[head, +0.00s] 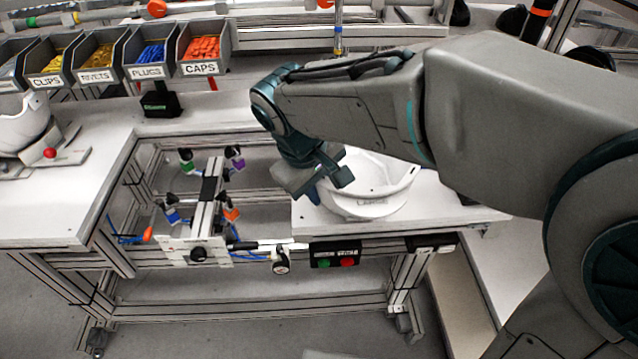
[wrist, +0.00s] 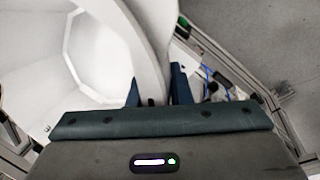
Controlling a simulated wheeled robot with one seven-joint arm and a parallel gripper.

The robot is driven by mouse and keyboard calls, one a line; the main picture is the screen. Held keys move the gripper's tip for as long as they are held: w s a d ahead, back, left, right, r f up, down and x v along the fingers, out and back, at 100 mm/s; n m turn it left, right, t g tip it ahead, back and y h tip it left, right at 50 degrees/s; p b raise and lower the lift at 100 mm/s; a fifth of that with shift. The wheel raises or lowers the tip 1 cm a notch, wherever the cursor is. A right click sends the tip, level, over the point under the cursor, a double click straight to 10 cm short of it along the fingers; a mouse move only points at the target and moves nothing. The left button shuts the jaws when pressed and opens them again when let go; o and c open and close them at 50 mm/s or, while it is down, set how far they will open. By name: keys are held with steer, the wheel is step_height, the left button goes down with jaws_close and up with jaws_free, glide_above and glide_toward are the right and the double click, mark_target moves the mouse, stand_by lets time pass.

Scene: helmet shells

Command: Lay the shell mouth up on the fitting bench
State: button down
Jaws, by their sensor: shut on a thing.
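My arm hides part of the shell's far side.
A clamp fixture (head: 207,215) with coloured knobs stands in the gap left of the bench top. A button box (head: 335,256) is on the front edge. Another white shell (head: 22,125) sits at far left. Labelled bins (head: 152,52) line the back left.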

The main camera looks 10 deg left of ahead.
steer(key=shift+f, duration=0.2)
steer(key=c, duration=1.3)
jaws_free()
steer(key=shift+o, duration=0.2)
steer(key=v, duration=1.4)
steer(key=shift+f, duration=0.1)
